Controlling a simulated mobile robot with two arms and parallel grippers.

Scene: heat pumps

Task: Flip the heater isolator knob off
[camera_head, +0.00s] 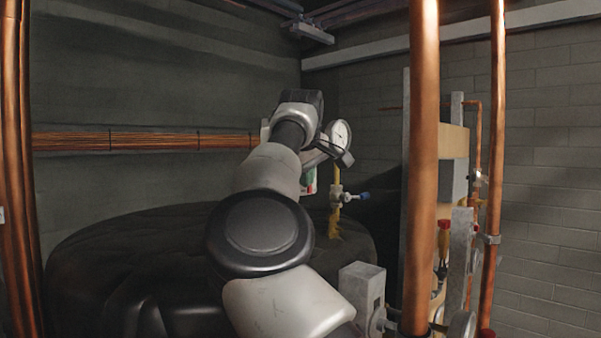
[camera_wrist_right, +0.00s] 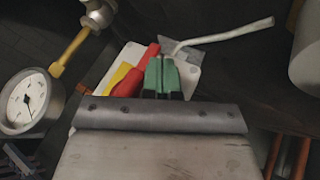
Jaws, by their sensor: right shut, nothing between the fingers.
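The heater isolator is a white box (camera_wrist_right: 128,60) with a yellow patch (camera_wrist_right: 119,76) and a red knob (camera_wrist_right: 131,82), in the upper middle of the right wrist view. My right gripper (camera_wrist_right: 161,72) has green-tipped fingers shut together, with nothing between them. The fingers are just right of the red knob and in front of the box; I cannot tell whether they touch the knob. My left gripper is not in view.
A round gauge (camera_head: 340,134) and a yellow pipe with a blue-handled valve (camera_head: 348,197) stand close to my right wrist. A large black tank (camera_head: 110,245) lies below. Copper pipes (camera_head: 422,120) and mounted equipment are to the right.

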